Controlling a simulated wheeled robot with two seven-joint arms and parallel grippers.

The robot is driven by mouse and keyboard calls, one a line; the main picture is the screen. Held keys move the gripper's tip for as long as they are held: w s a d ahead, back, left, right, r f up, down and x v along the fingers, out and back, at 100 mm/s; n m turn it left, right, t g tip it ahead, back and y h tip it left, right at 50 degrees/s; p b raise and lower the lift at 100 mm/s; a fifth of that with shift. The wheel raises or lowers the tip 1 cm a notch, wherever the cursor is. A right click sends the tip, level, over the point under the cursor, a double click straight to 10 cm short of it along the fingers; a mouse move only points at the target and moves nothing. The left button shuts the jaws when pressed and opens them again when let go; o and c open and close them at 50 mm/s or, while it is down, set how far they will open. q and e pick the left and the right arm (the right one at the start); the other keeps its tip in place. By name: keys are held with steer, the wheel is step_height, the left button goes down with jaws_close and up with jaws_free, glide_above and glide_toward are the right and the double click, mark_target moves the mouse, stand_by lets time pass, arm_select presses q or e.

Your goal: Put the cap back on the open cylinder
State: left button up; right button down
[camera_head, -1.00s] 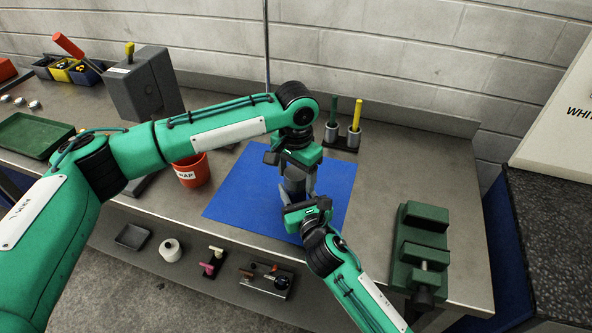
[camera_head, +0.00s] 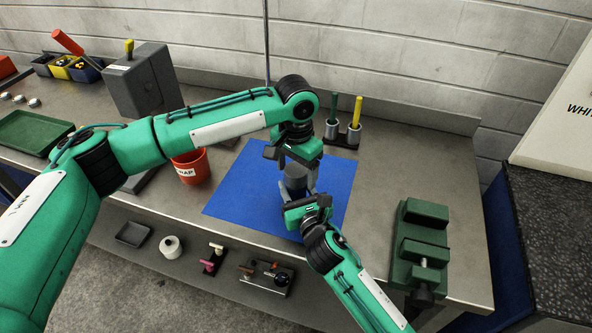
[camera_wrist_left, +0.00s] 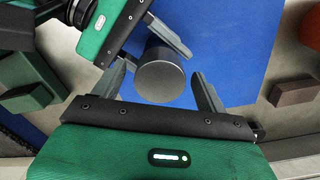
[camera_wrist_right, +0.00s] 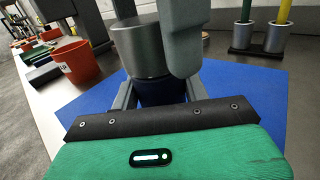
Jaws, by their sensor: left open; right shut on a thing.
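A smooth grey cap (camera_wrist_right: 138,48) sits at the top of a dark blue cylinder (camera_wrist_right: 158,92) in the right wrist view; I cannot tell whether it is fully seated. The cap's flat round top (camera_wrist_left: 160,82) faces the left wrist camera. My left gripper (camera_head: 297,165) is open above, its fingers (camera_wrist_left: 165,88) apart on either side of the cap. One left finger hides part of the cap in the right wrist view. My right gripper (camera_head: 300,200) is shut on the cylinder from the front, over the blue mat (camera_head: 233,195).
A red pot (camera_head: 191,168) stands left of the mat. Two small holders with a green and a yellow rod (camera_head: 354,118) stand behind it. A green vise (camera_head: 420,245) is at the right. A grey box (camera_head: 140,85) and green tray (camera_head: 32,135) are at the left.

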arm_select(q)
step_height(320, 180, up, 11)
steer(key=shift+r, duration=0.2)
arm_select(e)
steer(key=c, duration=0.6)
jaws_free()
steer(key=shift+c, duration=0.2)
arm_select(q)
step_height(320, 180, down, 2)
steer(key=shift+f+b, duration=0.15)
steer(key=shift+b, duration=1)
arm_select(e)
steer(key=v, duration=1.2)
steer(key=shift+s+d+f, duration=0.1)
steer(key=shift+s+d, duration=0.1)
steer(key=shift+s, duration=0.15)
arm_select(q)
steer(key=shift+f, duration=0.1)
arm_select(e)
steer(key=shift+s+d, duration=0.15)
steer(key=shift+s, duration=0.3)
